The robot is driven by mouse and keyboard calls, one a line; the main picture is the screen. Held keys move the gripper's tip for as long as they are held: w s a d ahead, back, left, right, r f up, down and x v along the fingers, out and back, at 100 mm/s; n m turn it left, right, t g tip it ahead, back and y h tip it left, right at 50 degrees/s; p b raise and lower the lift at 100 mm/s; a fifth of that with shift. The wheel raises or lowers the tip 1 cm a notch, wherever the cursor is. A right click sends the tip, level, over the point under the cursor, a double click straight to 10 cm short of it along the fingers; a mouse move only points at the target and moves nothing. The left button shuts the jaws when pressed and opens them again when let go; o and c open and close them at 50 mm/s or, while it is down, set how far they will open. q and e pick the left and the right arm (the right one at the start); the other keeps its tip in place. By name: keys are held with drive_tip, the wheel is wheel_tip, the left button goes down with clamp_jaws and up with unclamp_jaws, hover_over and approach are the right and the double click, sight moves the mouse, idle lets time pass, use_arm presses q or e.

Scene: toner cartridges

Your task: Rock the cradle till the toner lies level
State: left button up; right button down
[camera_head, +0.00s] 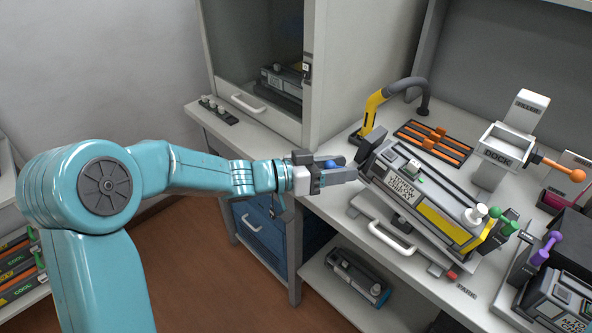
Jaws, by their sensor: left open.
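A dark toner cartridge (405,180) with grey label panels and a yellow side stripe lies in the cradle (360,203) on the bench. It looks tilted, its right end nearer the front. A white bar handle (391,240) is on the cradle's front side. My right gripper is out of view.
A yellow-and-grey curved hose arm (385,100) stands behind the cartridge. Behind are an orange slotted rack (433,143) and a white dock stand (498,155) with an orange-tipped lever.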

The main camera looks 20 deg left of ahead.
use_arm(q)
drive_tip(key=v, duration=1.6)
drive_tip(key=shift+p, duration=0.35)
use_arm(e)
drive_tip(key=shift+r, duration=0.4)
use_arm(q)
drive_tip(key=shift+f, duration=0.15)
